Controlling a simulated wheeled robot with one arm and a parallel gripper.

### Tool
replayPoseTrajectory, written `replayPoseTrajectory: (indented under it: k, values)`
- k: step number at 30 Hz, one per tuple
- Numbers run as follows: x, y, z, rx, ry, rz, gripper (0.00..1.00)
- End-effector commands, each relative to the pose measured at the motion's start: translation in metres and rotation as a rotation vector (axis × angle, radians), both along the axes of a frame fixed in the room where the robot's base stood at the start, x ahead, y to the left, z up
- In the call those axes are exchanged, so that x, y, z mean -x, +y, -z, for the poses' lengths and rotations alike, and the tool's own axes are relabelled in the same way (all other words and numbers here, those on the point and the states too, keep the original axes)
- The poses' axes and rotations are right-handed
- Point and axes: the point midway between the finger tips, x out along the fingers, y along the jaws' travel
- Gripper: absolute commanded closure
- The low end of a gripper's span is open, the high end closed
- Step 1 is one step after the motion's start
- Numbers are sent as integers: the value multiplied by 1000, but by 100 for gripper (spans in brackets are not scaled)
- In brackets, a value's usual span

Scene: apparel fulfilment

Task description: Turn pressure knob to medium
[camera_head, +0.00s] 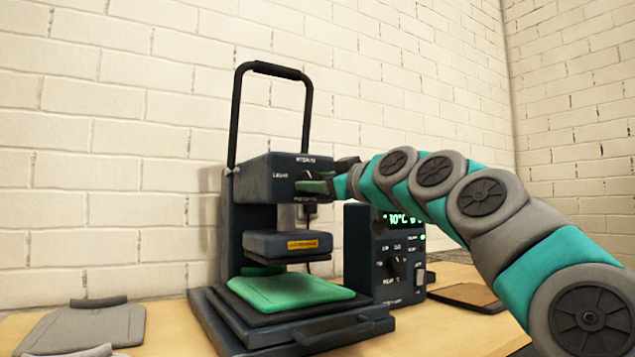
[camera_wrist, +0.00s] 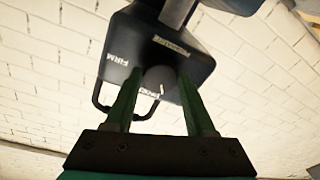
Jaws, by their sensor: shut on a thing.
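The pressure knob (camera_wrist: 158,78) is a dark round knob on the front of the heat press head (camera_head: 262,178). My gripper (camera_wrist: 157,82) is shut on the knob, one green finger on each side; it also shows in the head view (camera_head: 322,183), reaching in from the right. In the head view, "LIGHT" is left of the knob and a partly blurred label is above it. In the wrist view, "FIRM" is at the left. The knob's pale pointer mark appears on the side of the partly covered label opposite "PRESSURE"; its exact angle is hard to tell.
A green folded garment (camera_head: 285,291) lies on the press's lower plate, under the upper platen (camera_head: 287,246). A control box (camera_head: 383,262) with a green display stands right of the press. Grey garments (camera_head: 85,325) lie at the left. A brown board (camera_head: 466,296) lies at the right.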

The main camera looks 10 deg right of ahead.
Motion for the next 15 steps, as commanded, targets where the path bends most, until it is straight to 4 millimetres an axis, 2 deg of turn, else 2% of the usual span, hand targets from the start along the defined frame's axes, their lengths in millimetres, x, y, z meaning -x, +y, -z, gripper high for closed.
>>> replayPoseTrajectory:
  k: [15]
  values:
    - [1, 1, 0, -401, 131, 0, 100]
